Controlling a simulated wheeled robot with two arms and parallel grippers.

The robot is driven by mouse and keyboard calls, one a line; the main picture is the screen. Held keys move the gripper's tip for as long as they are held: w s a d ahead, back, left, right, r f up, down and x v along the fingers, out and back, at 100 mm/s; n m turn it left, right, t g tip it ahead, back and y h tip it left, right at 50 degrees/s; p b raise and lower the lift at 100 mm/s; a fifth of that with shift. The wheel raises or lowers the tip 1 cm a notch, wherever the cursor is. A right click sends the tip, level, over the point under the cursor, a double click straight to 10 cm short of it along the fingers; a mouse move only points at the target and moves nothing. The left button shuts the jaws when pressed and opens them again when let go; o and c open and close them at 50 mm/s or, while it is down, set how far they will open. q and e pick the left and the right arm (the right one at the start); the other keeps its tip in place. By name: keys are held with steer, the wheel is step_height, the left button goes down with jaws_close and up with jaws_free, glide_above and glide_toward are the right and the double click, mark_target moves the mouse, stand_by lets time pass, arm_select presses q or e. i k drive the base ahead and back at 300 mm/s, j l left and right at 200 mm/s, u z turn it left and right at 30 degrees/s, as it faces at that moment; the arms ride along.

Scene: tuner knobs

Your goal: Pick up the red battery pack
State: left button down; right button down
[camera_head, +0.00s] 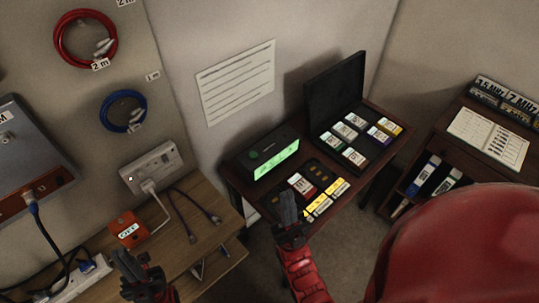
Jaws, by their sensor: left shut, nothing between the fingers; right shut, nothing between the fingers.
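A small pack with a white label and red edges (302,184) lies in the dark tray on the small dark table; it looks like the red battery pack. Yellow packs (337,188) lie in the same tray, to its right and below. My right gripper (288,196) is shut and empty. In the picture its fingertips are just left of and below the red pack, and I cannot tell how high above the table they are. My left gripper (124,257) is shut and empty at the lower left, in front of the wooden bench, far from the pack.
An open black case (335,92) with several packs stands behind the tray. A black device with a lit green screen (275,163) is at the tray's left. The wooden bench (205,246) holds cables and an orange OFF box (127,230).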

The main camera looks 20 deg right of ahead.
mark_target(299, 184)
steer(key=k+l+z, duration=0.15)
steer(key=k+l, duration=0.15)
steer(key=k, duration=0.2)
steer(key=k+l+z, duration=0.2)
steer(key=k+l, duration=0.2)
steer(key=k, duration=0.1)
